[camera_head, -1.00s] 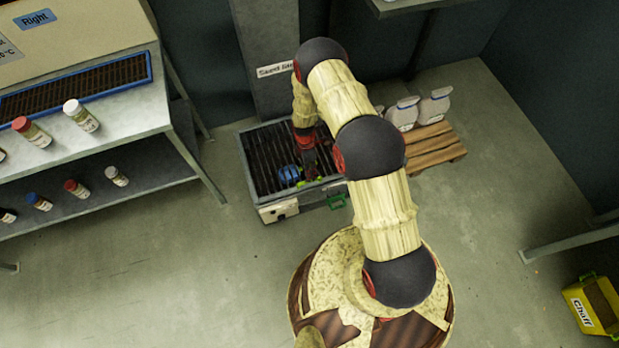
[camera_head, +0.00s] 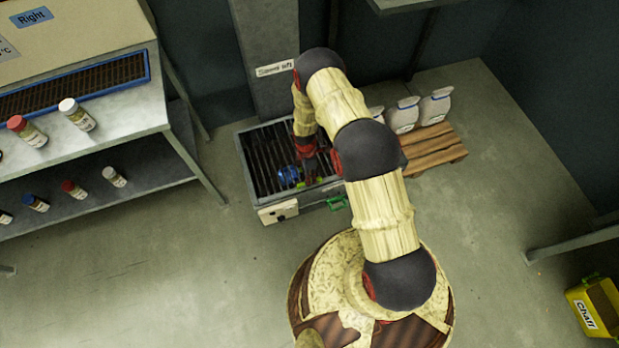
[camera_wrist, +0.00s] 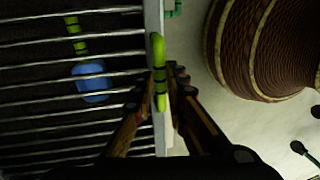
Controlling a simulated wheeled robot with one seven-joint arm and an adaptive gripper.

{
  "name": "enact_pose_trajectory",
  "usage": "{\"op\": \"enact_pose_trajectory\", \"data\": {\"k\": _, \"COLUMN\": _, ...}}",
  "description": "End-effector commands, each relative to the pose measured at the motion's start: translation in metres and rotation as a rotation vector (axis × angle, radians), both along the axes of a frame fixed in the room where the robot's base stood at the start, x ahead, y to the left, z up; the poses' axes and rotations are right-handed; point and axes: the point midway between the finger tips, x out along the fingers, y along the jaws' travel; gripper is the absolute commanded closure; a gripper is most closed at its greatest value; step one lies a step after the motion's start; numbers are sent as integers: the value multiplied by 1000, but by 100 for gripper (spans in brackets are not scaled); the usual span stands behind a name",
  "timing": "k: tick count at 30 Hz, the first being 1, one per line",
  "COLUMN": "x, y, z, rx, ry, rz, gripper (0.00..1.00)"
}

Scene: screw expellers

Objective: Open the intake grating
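The intake grating (camera_head: 255,160) has dark parallel bars over a grey metal intake box on the floor. In the wrist view its pale bars (camera_wrist: 70,122) fill the left side and meet a light metal edge. A yellow-green handle (camera_wrist: 158,50) with dark bands stands along that edge. My gripper (camera_wrist: 169,76) reaches the handle, with one finger on each side of its lower part. The gap between the fingers is narrow; I cannot tell whether they press on the handle. In the head view my gripper (camera_head: 308,168) is low over the box, partly hidden by my arm.
A blue object (camera_wrist: 90,82) and a yellow-green piece (camera_wrist: 76,36) show beneath the bars. A green handle (camera_head: 337,202) is on the box front. A bench with bottles (camera_head: 78,114) stands left. A yellow bin (camera_head: 592,306) is right.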

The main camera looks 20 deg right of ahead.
Motion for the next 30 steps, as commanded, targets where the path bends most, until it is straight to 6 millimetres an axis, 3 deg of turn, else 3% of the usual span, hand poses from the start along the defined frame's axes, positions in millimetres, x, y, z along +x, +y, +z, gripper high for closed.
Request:
{"op": "enact_pose_trajectory", "data": {"k": 6, "x": 0, "y": 0, "z": 0, "rx": 0, "ry": 0, "rz": 0, "gripper": 100}}
{"op": "enact_pose_trajectory", "data": {"k": 25, "x": 0, "y": 0, "z": 0, "rx": 0, "ry": 0, "rz": 0, "gripper": 100}}
{"op": "enact_pose_trajectory", "data": {"k": 30, "x": -2, "y": 0, "z": 8, "rx": 0, "ry": 14, "rz": 0, "gripper": 100}}
